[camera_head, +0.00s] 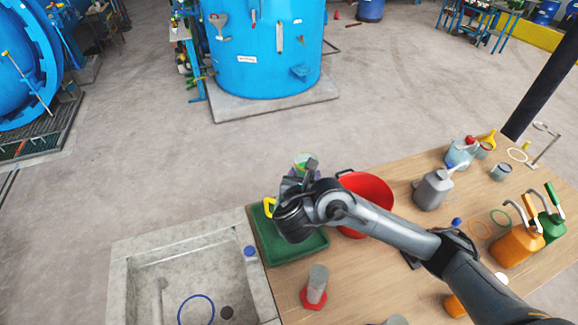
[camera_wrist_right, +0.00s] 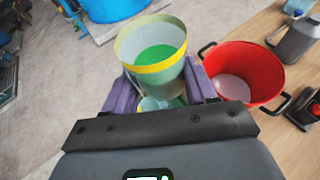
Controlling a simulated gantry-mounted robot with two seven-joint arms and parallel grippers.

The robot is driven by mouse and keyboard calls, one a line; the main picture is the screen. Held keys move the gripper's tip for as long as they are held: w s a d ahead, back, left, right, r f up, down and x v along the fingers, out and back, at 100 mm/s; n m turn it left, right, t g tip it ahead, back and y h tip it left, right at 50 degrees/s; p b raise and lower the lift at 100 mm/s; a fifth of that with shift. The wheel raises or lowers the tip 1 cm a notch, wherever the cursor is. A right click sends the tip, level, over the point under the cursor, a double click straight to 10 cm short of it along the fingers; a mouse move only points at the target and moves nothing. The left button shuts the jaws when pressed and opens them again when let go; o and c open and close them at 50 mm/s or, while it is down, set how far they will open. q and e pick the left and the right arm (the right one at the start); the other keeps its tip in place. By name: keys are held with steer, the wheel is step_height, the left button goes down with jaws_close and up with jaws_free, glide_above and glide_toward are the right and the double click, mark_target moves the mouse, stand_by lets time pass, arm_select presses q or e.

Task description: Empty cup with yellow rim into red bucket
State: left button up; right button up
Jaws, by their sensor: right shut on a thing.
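A translucent cup with a yellow rim (camera_wrist_right: 152,52) shows in the right wrist view, with green contents inside. It is held between the purple fingers of my right gripper (camera_wrist_right: 163,88). In the head view the cup (camera_head: 305,160) is partly hidden behind my right gripper (camera_head: 303,176), over the far side of the green tray. The red bucket (camera_head: 372,192) stands on the table just right of the gripper, partly covered by my right arm. It also shows in the right wrist view (camera_wrist_right: 262,62), right of the cup and apart from it, with a pale bottom. My left gripper is out of view.
The green tray (camera_head: 268,252) lies beside a stone sink (camera_head: 123,285). A grey jug (camera_head: 433,190) stands right of the bucket. Orange (camera_head: 515,246) and green (camera_head: 552,226) bottles stand farther right. A grey cylinder on a red base (camera_head: 316,285) stands in front.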

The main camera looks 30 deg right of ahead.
arm_select(q)
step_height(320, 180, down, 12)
steer(key=b, duration=0.9)
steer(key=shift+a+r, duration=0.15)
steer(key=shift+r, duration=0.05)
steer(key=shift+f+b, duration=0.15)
steer(key=shift+b, duration=0.25)
arm_select(e)
steer(key=s+d+f+m+g+h, duration=0.1)
steer(key=s+d+f, duration=0.1)
steer(key=f, duration=0.7)
steer(key=s+d+f+m+g+h, duration=0.1)
steer(key=s+d+f+m, duration=0.1)
steer(key=f, duration=0.7)
steer(key=shift+d+f+g, duration=0.3)
steer(key=shift+d+g, duration=0.1)
steer(key=shift+d, duration=0.4)
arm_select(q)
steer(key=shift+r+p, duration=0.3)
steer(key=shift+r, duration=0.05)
arm_select(e)
steer(key=shift+r, duration=0.1)
